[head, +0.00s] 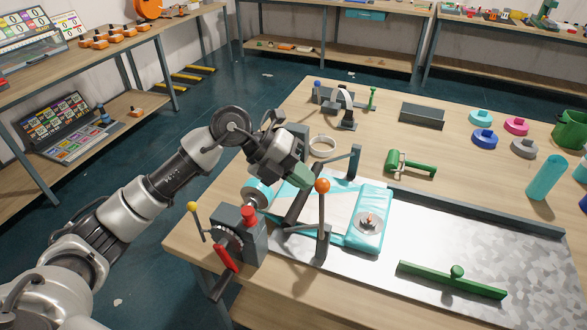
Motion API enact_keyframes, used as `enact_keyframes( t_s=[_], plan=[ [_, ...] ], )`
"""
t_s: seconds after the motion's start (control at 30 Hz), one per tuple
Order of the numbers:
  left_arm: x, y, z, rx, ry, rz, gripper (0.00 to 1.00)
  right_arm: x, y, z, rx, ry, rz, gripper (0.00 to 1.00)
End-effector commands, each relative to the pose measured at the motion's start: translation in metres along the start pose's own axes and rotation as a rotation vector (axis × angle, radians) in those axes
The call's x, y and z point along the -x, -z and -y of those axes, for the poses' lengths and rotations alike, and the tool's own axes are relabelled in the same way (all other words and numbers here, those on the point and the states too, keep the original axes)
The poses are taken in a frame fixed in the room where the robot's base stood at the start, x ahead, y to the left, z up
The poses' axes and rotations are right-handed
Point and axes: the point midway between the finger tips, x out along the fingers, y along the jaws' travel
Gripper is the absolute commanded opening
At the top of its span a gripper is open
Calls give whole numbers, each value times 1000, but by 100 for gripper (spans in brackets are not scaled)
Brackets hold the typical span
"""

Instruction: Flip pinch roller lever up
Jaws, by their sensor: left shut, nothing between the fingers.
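The machine at the table's front left has a dark lever with an orange ball (322,186). This lever stands roughly upright at the near side of a dark roller bar (298,205). I take it to be the pinch roller lever, though the picture does not label it. My left gripper (301,177) is shut and empty, its green fingertips just left of and behind the orange ball. I cannot tell whether they touch the lever. A turquoise-edged clear sheet (368,227) runs under the roller. My right gripper is out of view.
A grey control box (236,232) with a red knob, a red handle and a yellow-tipped lever (192,206) stands left of the roller. A green bar (452,281) lies on the metal plate (485,240). A green hand roller (410,163) and tape rolls lie behind.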

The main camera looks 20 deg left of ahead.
Motion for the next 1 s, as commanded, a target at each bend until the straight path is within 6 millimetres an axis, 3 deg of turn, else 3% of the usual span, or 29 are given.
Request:
enact_keyframes(
  t_s=[0.33, 0.57, 0.8, 1.0],
  plan=[
    [0, 0, 2, -2, -8, 1, 0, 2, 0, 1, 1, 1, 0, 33],
    [-8, 4, 17, -20, -85, 8, 0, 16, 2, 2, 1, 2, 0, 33],
    [-32, 10, 40, -48, -253, 28, 0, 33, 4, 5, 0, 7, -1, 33],
    [-59, 16, 53, -72, -408, 48, 0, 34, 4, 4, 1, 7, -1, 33]
  ],
)
